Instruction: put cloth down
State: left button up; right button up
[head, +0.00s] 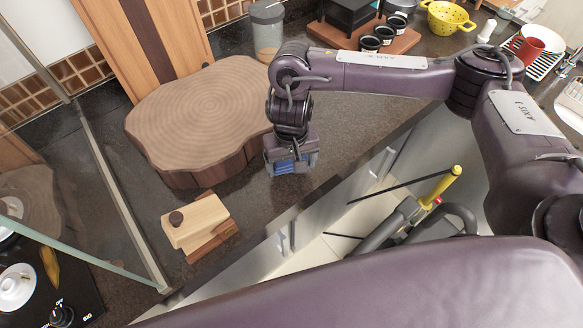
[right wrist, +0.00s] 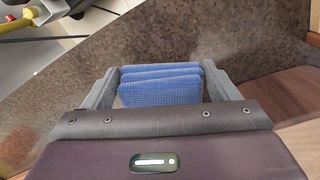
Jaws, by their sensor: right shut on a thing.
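A blue folded cloth (right wrist: 160,86) is between the fingers of my right gripper (right wrist: 162,90) in the right wrist view, and the gripper is shut on it. The cloth shows as several stacked layers. In the head view the right gripper (head: 291,165) points down over the dark countertop, near its front edge and just right of the round wooden block. A bit of the blue cloth (head: 288,166) shows at its tip. I cannot tell whether the cloth touches the counter. My left gripper is not in view.
The dark speckled countertop (head: 265,200) is bare around the gripper. A thick wooden block (head: 200,115) stands to the left, and a small wooden box with a knob (head: 195,222) sits nearer. A grey cup (head: 267,30) stands behind. A glass panel and hob are at left.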

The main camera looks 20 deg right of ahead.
aim_at(291, 161)
notch_tip(291, 161, down, 2)
jog(key=shift+f, duration=0.25)
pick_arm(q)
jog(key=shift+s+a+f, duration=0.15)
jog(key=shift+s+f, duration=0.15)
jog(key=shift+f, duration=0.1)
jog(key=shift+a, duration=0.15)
pick_arm(e)
jog(key=shift+f, duration=0.2)
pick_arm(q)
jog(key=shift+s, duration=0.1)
pick_arm(e)
jog(key=o, duration=0.8)
jog(key=shift+r, duration=0.1)
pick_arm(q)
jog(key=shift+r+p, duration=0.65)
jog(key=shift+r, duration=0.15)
pick_arm(e)
notch_tip(291, 161, up, 12)
jog(key=shift+r, duration=0.15)
